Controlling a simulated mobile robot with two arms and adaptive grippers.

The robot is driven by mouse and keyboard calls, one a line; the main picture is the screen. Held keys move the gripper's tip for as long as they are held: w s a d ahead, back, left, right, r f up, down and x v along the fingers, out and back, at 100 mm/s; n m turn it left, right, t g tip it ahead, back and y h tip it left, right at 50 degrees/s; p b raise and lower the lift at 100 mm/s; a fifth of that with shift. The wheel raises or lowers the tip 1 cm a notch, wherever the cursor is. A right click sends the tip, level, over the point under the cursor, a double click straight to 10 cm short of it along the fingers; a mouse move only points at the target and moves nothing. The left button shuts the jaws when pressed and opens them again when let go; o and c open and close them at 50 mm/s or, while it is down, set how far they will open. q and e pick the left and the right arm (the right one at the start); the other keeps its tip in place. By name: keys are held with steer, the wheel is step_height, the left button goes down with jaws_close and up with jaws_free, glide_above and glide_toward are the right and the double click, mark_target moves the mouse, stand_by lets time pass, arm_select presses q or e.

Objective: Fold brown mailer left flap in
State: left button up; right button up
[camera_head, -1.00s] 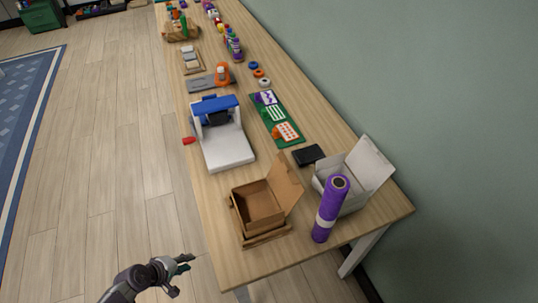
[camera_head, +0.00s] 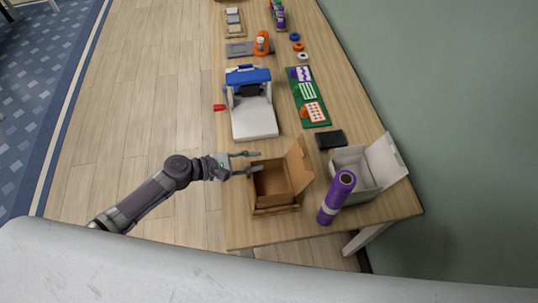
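The brown mailer (camera_head: 273,183) is an open cardboard box near the table's front end. Its large lid (camera_head: 299,163) stands up on the right side, and a low flap (camera_head: 276,210) shows along its near edge. My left gripper (camera_head: 260,162) reaches in from the left at the mailer's far left corner. Its two fingers are spread apart, with nothing seen between them. The fingertips are at or just over the left wall; I cannot tell whether they touch it. The left flap is partly hidden by the gripper. My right gripper is not in view.
A black case (camera_head: 331,140) and a white machine with a blue top (camera_head: 251,104) lie beyond. The wooden table (camera_head: 246,231) is bare in front.

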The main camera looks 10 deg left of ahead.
arm_select(q)
steer(key=shift+x, duration=2.65)
jaws_close()
